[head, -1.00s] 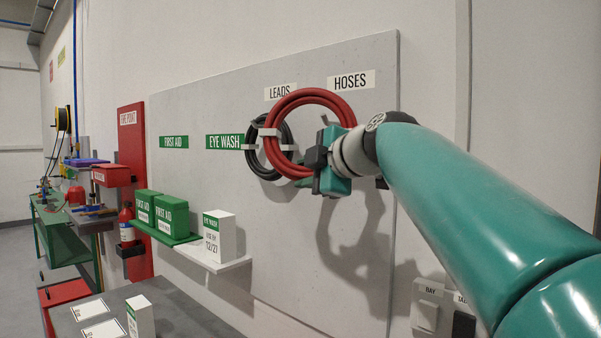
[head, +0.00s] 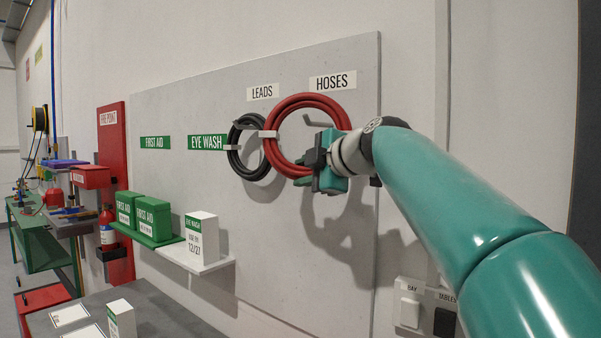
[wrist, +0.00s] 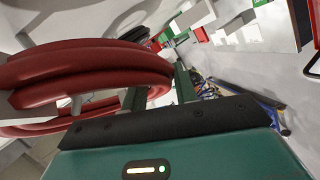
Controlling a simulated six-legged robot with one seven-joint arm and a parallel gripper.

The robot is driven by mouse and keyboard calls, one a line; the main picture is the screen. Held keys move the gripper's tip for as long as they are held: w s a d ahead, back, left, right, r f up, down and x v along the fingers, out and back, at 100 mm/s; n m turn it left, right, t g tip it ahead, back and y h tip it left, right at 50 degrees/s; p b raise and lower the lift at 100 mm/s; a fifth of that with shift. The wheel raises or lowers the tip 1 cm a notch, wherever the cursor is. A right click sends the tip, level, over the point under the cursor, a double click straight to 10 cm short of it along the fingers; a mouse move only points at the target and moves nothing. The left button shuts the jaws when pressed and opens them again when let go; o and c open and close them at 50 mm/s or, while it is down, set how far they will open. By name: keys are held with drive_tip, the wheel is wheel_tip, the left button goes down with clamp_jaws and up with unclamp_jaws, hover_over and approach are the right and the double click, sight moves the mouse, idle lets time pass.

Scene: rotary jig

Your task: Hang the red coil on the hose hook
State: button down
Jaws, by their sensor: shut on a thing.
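The red coil (head: 272,155) is a ring of several turns with a pale band (head: 268,134) on its left side. In the head view it is upright in front of the board, below and left of the HOSES sign (head: 333,82). My gripper (head: 316,162) is shut on its lower right side. The red coil (wrist: 85,70) fills the left of the wrist view. A small grey piece (head: 318,121), likely the hose hook, shows through the ring's upper right opening. I cannot tell whether the coil is around it or only in front of it.
A black coil (head: 236,160) hangs under the LEADS sign (head: 262,91), close on the red coil's left. First aid boxes (head: 152,219) and an eye wash box (head: 202,237) stand on shelves lower left. The board (head: 300,265) below the coil is clear.

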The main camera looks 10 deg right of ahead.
drive_tip(key=shift+w+d, duration=0.9)
drive_tip(key=shift+w, duration=0.05)
drive_tip(key=shift+w+d+f, duration=0.2)
drive_tip(key=shift+d+f, duration=0.05)
drive_tip(key=shift+f, duration=0.3)
drive_tip(key=shift+w+d+f, duration=0.2)
drive_tip(key=shift+f, duration=0.35)
drive_tip(key=c, duration=1)
unclamp_jaws()
drive_tip(key=shift+f, duration=0.1)
